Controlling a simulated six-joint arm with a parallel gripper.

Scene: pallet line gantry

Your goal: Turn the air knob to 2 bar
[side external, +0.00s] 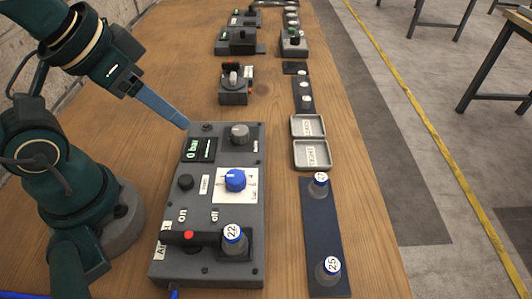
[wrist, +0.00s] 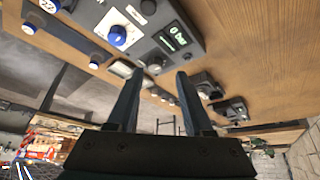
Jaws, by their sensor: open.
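A grey control panel (side external: 210,262) lies on the wooden bench. A blue knob (side external: 235,180) with a white scale plate sits on its right half; it also shows in the wrist view (wrist: 117,36). A small display (side external: 199,149) above it reads 0 bar in green. A grey round knob (side external: 239,133) sits at the panel's far right corner. My gripper (side external: 187,126) is above the panel's far left corner, apart from the blue knob. In the wrist view its two fingers (wrist: 157,76) are spread with nothing between them.
A black lever with a red dot (side external: 189,235) and a bottle marked 22 (side external: 234,240) are at the panel's near end. A dark strip (side external: 321,225) with two more capped bottles lies to the right. Two grey trays (side external: 308,127) and several other devices stand farther back.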

